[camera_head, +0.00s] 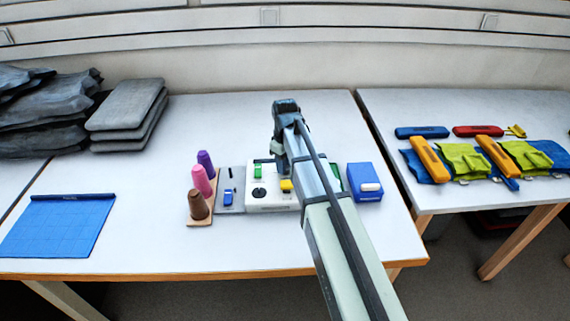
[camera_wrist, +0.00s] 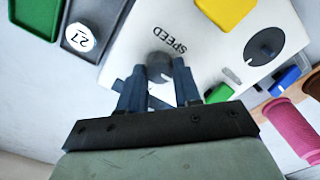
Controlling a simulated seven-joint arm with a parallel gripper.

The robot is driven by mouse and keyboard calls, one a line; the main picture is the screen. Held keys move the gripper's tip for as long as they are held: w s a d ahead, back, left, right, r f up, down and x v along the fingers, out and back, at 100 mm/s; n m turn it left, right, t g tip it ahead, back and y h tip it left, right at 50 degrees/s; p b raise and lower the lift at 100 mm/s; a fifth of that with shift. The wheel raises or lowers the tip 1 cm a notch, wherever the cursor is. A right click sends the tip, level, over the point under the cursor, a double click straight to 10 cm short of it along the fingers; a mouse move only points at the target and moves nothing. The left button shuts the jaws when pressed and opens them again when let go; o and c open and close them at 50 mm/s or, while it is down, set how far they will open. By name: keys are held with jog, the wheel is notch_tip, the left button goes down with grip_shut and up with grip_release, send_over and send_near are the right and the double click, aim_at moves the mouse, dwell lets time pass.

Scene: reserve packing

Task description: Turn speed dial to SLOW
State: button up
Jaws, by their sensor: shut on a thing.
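The speed dial (camera_wrist: 158,61) is a small dark grey knob on a white control panel (camera_wrist: 205,58), beside the printed word SPEED, which appears upside down in the wrist view. My gripper (camera_wrist: 160,72) is shut on the dial, with one dark finger on each side. The fingers hide part of the dial, and I cannot read its setting or any SLOW mark. In the head view the white panel (camera_head: 270,206) sits mid-table; my arm covers its right part, the speed dial and my fingertips.
Close to the fingers are a yellow block (camera_wrist: 222,10), a green switch (camera_wrist: 219,93) and a larger black dial (camera_wrist: 264,46). A grey plate with a blue switch (camera_head: 228,198) and thread spools (camera_head: 203,181) stand left of the panel. A blue box (camera_head: 364,178) stands right.

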jog(key=o, duration=1.1)
jog(key=shift+c, duration=0.2)
notch_tip(320, 180, up, 14)
dwell(0.4)
